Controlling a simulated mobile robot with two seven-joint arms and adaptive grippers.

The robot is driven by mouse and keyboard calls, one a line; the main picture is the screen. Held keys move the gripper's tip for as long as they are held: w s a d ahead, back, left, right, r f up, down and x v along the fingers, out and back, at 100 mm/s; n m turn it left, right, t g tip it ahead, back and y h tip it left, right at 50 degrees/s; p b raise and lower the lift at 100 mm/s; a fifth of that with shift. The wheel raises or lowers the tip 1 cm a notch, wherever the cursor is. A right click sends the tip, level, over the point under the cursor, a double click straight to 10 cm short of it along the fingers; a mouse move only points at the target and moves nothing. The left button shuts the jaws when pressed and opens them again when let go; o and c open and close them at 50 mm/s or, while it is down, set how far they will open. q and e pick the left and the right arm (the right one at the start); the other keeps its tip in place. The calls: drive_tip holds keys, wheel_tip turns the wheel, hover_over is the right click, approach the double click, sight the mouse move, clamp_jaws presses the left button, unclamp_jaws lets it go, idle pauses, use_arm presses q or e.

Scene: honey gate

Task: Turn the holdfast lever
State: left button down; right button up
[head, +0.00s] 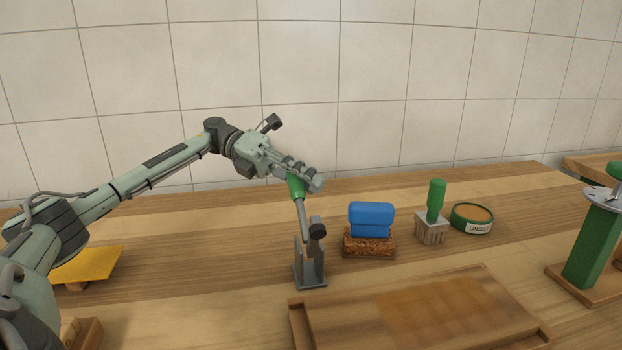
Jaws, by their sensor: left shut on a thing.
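The holdfast lever is a grey metal arm (302,217) with a green handle (296,187), tilted slightly from upright on a grey bracket (309,272) that stands on the wooden bench. My left gripper (297,181) comes in from the left and is shut on the green handle at the lever's top. The gripper's fingers hide part of the handle. My right gripper is not in view.
A blue-handled brush block (370,218), a green-handled brush (434,205) and a green round tin (473,218) stand right of the lever. A shallow wooden tray (530,333) lies in front. A green post (590,248) stands far right. A yellow board (88,264) is at left.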

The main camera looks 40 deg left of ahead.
use_arm(q)
drive_tip(key=shift+f, duration=0.1)
idle(0.3)
drive_tip(key=c, duration=1.3)
unclamp_jaws()
drive_tip(key=shift+a, duration=0.1)
drive_tip(key=v, duration=1.2)
drive_tip(key=shift+f, duration=0.1)
